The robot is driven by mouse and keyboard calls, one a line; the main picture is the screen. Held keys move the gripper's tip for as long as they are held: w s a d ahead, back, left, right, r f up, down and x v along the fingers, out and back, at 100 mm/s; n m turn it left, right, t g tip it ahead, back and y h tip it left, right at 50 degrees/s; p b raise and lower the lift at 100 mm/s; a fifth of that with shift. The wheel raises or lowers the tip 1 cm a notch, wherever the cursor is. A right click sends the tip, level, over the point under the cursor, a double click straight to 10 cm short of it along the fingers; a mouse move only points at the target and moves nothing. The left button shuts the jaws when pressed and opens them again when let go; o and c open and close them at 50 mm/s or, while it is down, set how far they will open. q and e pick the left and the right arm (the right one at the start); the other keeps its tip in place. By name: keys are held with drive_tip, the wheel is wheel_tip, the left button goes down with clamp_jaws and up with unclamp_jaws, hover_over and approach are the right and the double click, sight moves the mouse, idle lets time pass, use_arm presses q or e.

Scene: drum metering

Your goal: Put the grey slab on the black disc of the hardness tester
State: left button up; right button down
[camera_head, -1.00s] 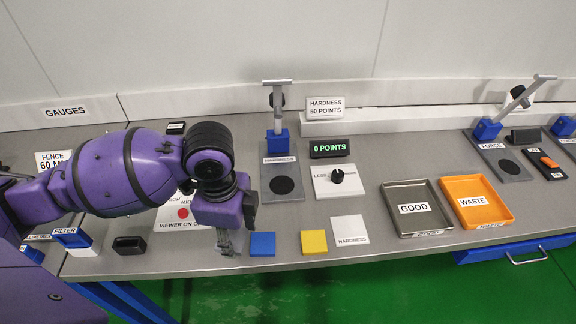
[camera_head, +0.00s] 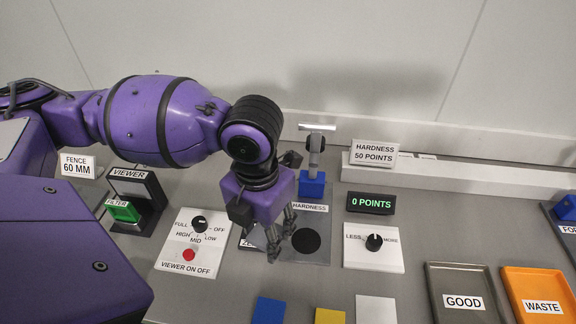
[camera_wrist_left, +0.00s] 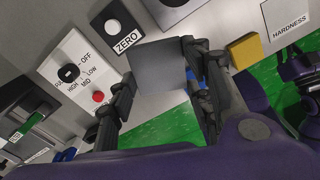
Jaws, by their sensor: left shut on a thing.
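My left gripper (camera_head: 281,236) is shut on the grey slab (camera_wrist_left: 158,64), which shows flat between the two fingers in the left wrist view. In the head view the gripper hides most or all of the slab. The hardness tester has a blue block (camera_head: 312,185) with a lever above a grey base. Its black disc (camera_head: 306,241) lies on that base, just right of the gripper fingers and partly clear to view. The gripper is above the bench; its exact height over the base cannot be told. My right gripper is not identifiable in either view.
The display (camera_head: 370,203) reads 0 POINTS. A LESS/MORE knob panel (camera_head: 373,262) is right of the tester; a viewer panel (camera_head: 189,262) is left. Blue (camera_head: 269,311), yellow (camera_head: 329,316) and white (camera_head: 376,309) slabs lie in front. GOOD (camera_head: 437,282) and WASTE (camera_head: 512,280) trays stand right.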

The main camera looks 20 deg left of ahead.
use_arm(q)
drive_tip(key=w+d+f, duration=0.2)
drive_tip(key=w+d, duration=0.1)
drive_tip(key=w, duration=0.1)
hover_over(305, 243)
drive_tip(key=f, duration=0.4)
drive_tip(key=shift+s+a+f, duration=0.2)
drive_tip(key=shift+s+f, duration=0.1)
drive_tip(key=shift+f, duration=0.05)
drive_tip(key=shift+w+d+f, duration=0.1)
drive_tip(key=shift+f, duration=0.1)
drive_tip(key=shift+w+d+f+b, duration=0.1)
drive_tip(key=shift+f+b, duration=0.05)
drive_tip(key=shift+f, duration=0.75)
drive_tip(key=shift+w+f+b, duration=0.1)
drive_tip(key=shift+f+b, duration=0.05)
drive_tip(key=shift+f, duration=0.75)
drive_tip(key=o, duration=1.3)
drive_tip(key=shift+f, duration=0.15)
drive_tip(key=shift+c, duration=0.2)
wheel_tip(305, 243, up, 8)
